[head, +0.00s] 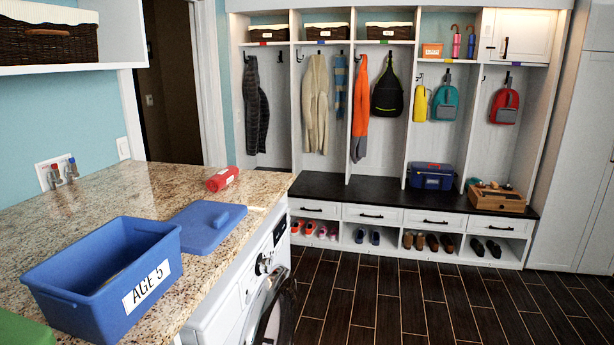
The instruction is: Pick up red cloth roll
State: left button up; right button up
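The red cloth roll (222,179) lies on its side on the granite countertop (140,190), near the counter's far end. It is a short red cylinder with faint pale markings. It lies beyond a flat blue lid (203,228) and does not touch it. Neither of my grippers shows in the head view.
A blue bin (105,280) labelled "AGE 5" stands at the near left of the counter, with a green object (22,330) at the corner. A front-loading washer (240,295) with its door (275,312) ajar is below. Dark floor (370,305) is clear before the cubbies (390,150).

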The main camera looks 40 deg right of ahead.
aim_at(223, 178)
jog(key=z, duration=0.75)
jog(key=i+l+z, duration=0.1)
jog(key=l, duration=0.3)
jog(key=i+l, duration=0.3)
jog(key=l+z, duration=0.05)
jog(key=l, duration=0.1)
